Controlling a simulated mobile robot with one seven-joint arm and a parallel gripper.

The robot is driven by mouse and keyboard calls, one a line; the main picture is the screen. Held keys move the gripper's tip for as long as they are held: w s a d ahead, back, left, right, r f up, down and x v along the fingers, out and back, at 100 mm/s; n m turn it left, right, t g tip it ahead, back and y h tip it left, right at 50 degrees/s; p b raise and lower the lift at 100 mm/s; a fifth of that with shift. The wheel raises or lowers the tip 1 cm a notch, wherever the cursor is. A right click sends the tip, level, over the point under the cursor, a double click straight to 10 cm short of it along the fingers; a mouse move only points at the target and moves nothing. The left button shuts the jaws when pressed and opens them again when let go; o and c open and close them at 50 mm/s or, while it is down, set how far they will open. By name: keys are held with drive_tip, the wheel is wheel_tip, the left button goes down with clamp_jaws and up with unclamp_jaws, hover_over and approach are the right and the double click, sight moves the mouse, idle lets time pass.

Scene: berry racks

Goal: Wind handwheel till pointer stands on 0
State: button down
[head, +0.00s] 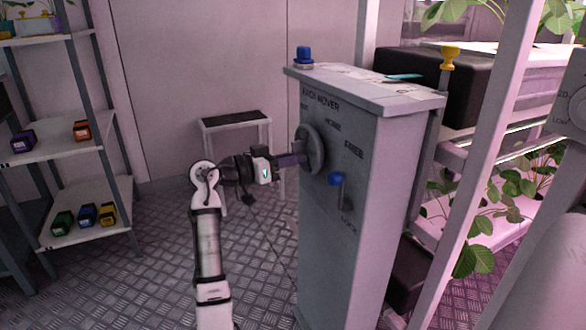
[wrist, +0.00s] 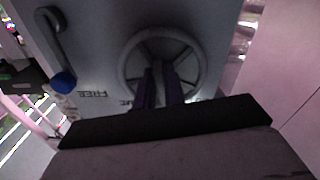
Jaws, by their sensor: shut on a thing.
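The grey handwheel (head: 312,149) is on the front face of the grey cabinet (head: 360,230) marked "RACK MOVER". In the wrist view the handwheel (wrist: 196,52) is a spoked ring. My gripper (head: 300,158) reaches it from the left in the head view. In the wrist view its two dark fingers (wrist: 160,85) are close together at the wheel's lower middle, shut on part of the wheel. The fingers hide the hub. Lettering reading "HOME" and "FREE" shows beside the wheel. I cannot make out a pointer or a 0 mark.
A small stand (head: 234,121) is behind my arm. Shelves (head: 65,155) with coloured blocks are at left, plant racks at right.

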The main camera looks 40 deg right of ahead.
drive_tip(key=shift+w+f+m+b, duration=0.15)
drive_tip(key=shift+m+b, duration=0.55)
drive_tip(key=shift+m, duration=0.4)
drive_tip(key=c, duration=1.5)
unclamp_jaws()
drive_tip(key=p+v, duration=0.1)
drive_tip(key=v, duration=1.3)
drive_tip(key=shift+p, duration=0.35)
